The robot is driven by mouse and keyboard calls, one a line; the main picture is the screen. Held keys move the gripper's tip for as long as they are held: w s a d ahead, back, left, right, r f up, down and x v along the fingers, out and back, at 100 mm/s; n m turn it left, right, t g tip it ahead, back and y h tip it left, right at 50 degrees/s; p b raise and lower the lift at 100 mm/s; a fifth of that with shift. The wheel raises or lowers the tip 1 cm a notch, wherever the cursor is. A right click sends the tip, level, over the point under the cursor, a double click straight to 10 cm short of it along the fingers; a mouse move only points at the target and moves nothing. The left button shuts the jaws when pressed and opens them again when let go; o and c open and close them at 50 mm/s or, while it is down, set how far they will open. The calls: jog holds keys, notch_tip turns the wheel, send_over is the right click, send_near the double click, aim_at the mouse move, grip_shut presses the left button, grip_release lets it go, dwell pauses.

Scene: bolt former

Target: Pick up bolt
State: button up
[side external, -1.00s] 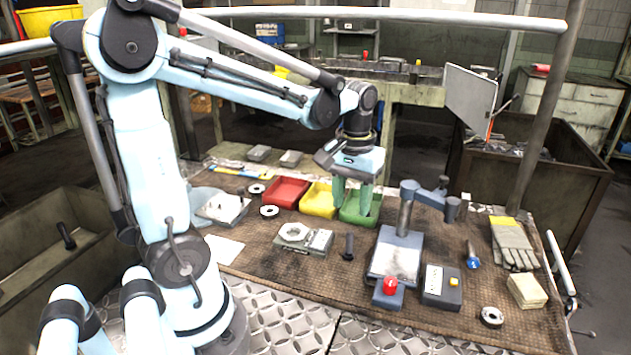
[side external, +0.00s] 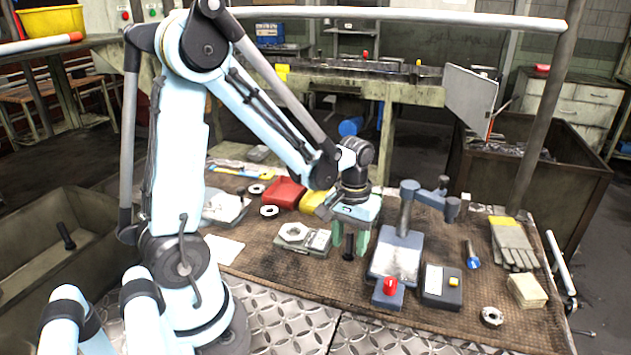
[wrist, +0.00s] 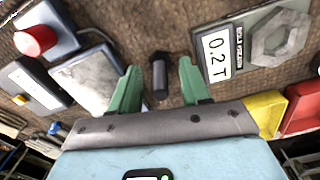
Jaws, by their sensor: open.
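A dark bolt (side external: 348,252) stands on the brown woven mat between the nut gauge and the grey press. In the wrist view the bolt (wrist: 159,78) shows in the gap between my two green fingers, with mat visible on both sides of it. My gripper (side external: 349,241) is open above the mat, with a finger on either side of the bolt in the picture. In the wrist view my gripper (wrist: 158,68) holds nothing. The fingers partly hide the bolt in the side view, and I cannot tell how far down they reach along it.
The nut gauge (side external: 303,239) lies left of the bolt. The grey press (side external: 396,262), red-button box (side external: 388,296) and switch box (side external: 441,288) stand to the right. Behind are red (side external: 283,191) and yellow (side external: 312,200) bins. A blue-ended bolt (side external: 472,257) lies farther right.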

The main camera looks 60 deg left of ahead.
jog(key=shift+f, duration=0.55)
grip_shut()
jog(key=shift+r, duration=0.1)
